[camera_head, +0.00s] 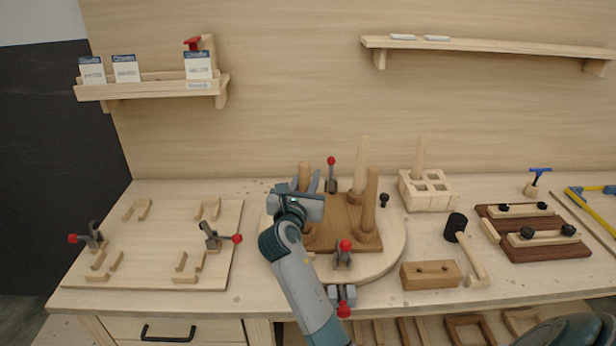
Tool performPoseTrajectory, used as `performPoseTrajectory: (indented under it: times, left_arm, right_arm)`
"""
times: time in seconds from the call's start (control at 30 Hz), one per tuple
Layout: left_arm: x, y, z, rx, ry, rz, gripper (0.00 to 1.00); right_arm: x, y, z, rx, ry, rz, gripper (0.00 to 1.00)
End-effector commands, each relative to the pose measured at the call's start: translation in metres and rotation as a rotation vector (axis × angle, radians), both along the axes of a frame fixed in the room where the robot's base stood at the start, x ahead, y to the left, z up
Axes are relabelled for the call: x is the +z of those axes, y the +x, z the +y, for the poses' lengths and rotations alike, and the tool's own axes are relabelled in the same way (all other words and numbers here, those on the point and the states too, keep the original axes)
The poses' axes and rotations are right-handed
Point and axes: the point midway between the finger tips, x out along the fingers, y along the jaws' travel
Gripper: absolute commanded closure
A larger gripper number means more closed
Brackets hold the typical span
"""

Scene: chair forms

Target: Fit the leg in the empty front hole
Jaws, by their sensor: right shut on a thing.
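The brown chair seat (345,212) lies on a round pale board (393,250) at the bench's middle. A light leg (360,168) stands upright at its back right and a brown leg (371,200) at its front right. My left gripper is out of view.
Red-knobbed clamps (343,256) stand in front of and behind the seat. A slotted block (428,190) with an upright leg (419,158) is at the back right. A mallet (457,228) and a wooden block (430,275) lie right. A jig board (150,245) is left.

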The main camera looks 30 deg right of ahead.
Motion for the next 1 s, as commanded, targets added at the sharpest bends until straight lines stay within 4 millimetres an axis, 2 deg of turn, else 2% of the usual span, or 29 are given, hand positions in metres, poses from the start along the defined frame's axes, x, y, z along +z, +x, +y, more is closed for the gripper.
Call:
performPoseTrajectory:
  times: [0.03, 0.07, 0.1, 0.13, 0.63, 0.77, 1.0]
  left_arm:
    - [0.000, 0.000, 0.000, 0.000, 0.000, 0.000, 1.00]
    - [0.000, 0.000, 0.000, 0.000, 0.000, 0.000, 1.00]
    - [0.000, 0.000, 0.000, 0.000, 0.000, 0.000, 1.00]
    - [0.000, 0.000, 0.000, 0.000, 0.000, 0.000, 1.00]
    - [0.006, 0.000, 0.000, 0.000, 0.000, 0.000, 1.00]
    - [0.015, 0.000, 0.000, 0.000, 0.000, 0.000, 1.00]
    - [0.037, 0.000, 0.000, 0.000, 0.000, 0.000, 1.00]
  right_arm:
    - [0.000, 0.000, 0.000, 0.000, -0.001, -0.001, 1.00]
    - [0.000, 0.000, 0.000, 0.000, -0.001, -0.001, 0.70]
    - [0.000, 0.000, 0.000, 0.000, -0.001, -0.001, 0.60]
    - [0.000, 0.000, 0.000, 0.000, -0.001, -0.001, 0.55]
    - [0.000, -0.005, 0.006, 0.001, 0.001, 0.001, 0.55]
    - [0.002, -0.015, 0.016, 0.001, 0.001, 0.001, 0.55]
    - [0.003, -0.043, 0.047, 0.002, 0.002, 0.003, 0.55]
